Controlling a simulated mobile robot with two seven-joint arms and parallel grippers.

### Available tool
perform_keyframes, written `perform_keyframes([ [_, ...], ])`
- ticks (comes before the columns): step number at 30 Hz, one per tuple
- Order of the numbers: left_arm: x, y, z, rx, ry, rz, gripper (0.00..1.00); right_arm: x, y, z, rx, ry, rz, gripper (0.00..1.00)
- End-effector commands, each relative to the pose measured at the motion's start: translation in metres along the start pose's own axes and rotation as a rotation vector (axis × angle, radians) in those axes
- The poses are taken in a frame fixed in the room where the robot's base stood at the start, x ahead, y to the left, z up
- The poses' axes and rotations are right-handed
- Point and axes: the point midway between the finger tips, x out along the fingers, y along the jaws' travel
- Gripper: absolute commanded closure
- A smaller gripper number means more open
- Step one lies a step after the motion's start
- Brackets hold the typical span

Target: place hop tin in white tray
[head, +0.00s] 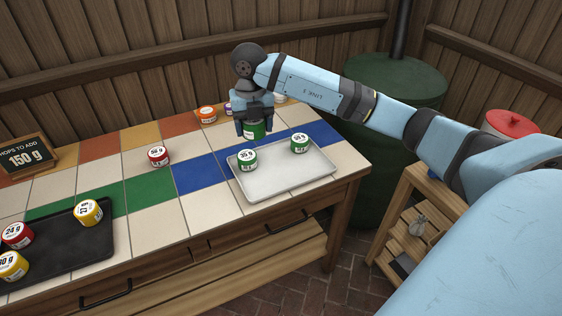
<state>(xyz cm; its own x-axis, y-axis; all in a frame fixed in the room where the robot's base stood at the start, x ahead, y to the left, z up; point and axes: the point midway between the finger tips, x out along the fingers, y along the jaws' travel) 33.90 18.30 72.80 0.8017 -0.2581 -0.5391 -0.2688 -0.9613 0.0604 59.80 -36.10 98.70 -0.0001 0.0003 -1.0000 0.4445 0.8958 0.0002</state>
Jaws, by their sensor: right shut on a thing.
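The white tray (285,183) lies at the right end of the tiled table. Two green-banded tins with white lids stand in it, one at the left (247,160) and one at the right (300,143). My left gripper is not in view.
A red tin (158,156) stands mid-table. An orange tin (207,114) and a purple tin (229,107) stand at the back. A black tray (75,245) at the left holds yellow and red tins. A sign (26,157) reads 150 g.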

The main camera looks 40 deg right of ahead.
Motion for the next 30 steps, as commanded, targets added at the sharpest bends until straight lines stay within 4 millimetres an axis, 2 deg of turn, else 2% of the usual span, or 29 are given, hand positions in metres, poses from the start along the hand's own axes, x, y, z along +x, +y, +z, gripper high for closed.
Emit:
perform_keyframes([
  [4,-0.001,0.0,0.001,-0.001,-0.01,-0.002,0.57,-0.005,-0.004,0.002,0.135,0.0,0.0,0.58],
  [7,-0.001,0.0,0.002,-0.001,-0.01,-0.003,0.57,0.005,-0.005,0.002,0.166,0.001,-0.001,0.58],
  [21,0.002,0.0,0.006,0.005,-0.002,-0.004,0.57,0.124,-0.005,0.001,0.166,0.003,-0.001,0.58],
  [25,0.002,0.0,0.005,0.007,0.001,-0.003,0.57,0.144,-0.005,0.002,0.167,0.001,0.0,0.58],
  [30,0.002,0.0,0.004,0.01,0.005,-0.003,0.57,0.154,-0.005,0.002,0.166,-0.001,0.0,0.58],
])
